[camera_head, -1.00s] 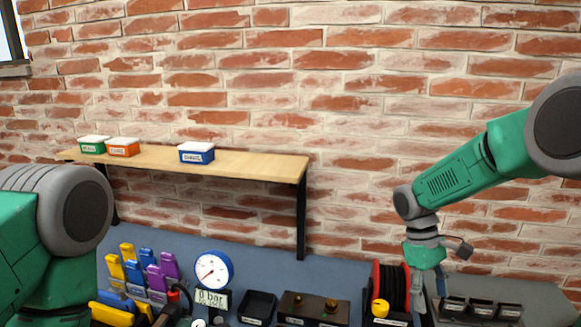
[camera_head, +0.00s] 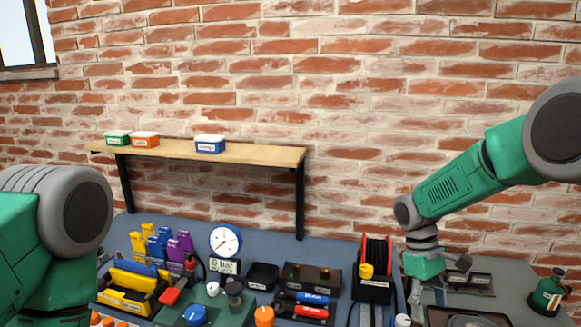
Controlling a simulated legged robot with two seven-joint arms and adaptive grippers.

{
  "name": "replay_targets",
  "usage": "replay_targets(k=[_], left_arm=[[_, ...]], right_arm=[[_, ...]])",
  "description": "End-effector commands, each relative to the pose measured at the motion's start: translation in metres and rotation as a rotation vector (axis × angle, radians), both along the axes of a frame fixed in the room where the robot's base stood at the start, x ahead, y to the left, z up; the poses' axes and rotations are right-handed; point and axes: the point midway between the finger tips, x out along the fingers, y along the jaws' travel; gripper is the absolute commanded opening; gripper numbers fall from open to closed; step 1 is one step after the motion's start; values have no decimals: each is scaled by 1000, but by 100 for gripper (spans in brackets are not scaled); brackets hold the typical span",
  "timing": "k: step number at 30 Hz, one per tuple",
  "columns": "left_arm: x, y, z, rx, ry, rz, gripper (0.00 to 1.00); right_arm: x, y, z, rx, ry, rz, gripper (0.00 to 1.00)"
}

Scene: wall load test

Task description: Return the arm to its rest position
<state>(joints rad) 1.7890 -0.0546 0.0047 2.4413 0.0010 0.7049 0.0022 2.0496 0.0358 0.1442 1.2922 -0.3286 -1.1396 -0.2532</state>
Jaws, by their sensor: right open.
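My right arm (camera_head: 465,190), green with grey joints, comes in from the right edge and bends down at the wrist. Its gripper (camera_head: 428,297) points down over the right part of the bench, beside the hose reel. The gripper is open; its fingers are small, dark and hard to separate from the things behind. I cannot tell how far above the bench it is. My left arm (camera_head: 75,210) shows as a green link and a large grey joint at the left edge; its gripper is out of view.
The bench (camera_head: 340,252) is crowded: a dial gauge (camera_head: 225,241), a yellow toolbox (camera_head: 125,300), a black reel (camera_head: 375,268), a dark box (camera_head: 311,279) and a green bottle (camera_head: 547,291). A wooden shelf (camera_head: 260,154) holds small boxes against the brick wall. Free room lies above the bench.

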Motion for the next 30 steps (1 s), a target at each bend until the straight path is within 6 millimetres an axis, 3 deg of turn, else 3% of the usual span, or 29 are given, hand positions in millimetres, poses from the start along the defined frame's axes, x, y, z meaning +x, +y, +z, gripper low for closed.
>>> replay_targets(k=[8,17,21,24,30], left_arm=[[1,0,0,0,-2,0,0],[0,0,0,0,-1,0,0],[0,0,0,0,-1,0,0],[0,0,0,0,-1,0,0],[0,0,0,0,-1,0,0]], right_arm=[[-30,9,-56,49,-30,-31,56],[-102,22,-135,123,-91,-125,56],[-167,27,-177,156,-138,-226,56],[-219,26,-196,164,-188,-314,56],[-300,16,-199,138,-281,-451,56]])
